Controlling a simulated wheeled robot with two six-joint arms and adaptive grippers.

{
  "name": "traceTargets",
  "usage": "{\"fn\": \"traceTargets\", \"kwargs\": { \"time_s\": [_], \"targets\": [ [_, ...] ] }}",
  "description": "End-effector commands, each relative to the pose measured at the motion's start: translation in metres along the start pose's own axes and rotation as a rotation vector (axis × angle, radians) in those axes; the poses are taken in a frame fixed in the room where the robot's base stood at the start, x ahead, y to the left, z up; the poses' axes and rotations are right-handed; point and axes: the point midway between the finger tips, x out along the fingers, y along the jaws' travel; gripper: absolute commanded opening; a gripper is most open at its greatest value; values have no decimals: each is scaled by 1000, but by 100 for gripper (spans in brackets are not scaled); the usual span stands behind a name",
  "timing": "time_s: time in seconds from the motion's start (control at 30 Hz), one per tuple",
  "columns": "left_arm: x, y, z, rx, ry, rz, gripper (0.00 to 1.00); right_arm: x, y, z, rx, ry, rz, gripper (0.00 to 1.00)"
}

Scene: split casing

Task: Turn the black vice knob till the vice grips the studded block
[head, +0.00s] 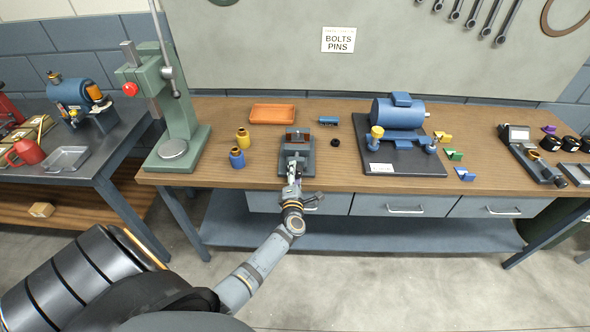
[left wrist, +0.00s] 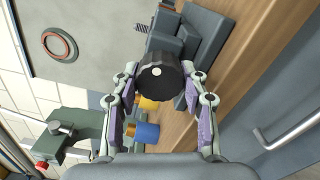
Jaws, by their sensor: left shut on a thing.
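The grey vice (head: 284,168) stands on the wooden bench near its front edge, and its body (left wrist: 208,35) also shows in the left wrist view. A brown block (head: 297,134) sits at the vice's jaws; it is too small to see studs or whether the jaws touch it. The black vice knob (left wrist: 160,82), with a pale dot on its face, lies between the fingertips of my left gripper (left wrist: 160,74). My left gripper (head: 293,178) is shut on the knob from the front of the vice. My right gripper is out of view.
A small blue block (head: 329,121) and a black ring (head: 335,142) lie right of the vice. An orange tray (head: 272,114) lies behind. A green press (head: 160,110) and a blue motor (head: 398,112) flank this area.

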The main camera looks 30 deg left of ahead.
Motion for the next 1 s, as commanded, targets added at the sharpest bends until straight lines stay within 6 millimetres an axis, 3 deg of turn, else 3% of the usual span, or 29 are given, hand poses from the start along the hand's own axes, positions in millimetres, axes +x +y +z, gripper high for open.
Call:
{"fn": "traceTargets", "kwargs": {
  "time_s": [0.2, 1.0],
  "targets": [
    [0, 4, 1, 205, 1, -1, 13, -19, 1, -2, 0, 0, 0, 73],
    [0, 5, 2, 966, 0, -1, 13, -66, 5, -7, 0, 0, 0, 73]
  ]
}}
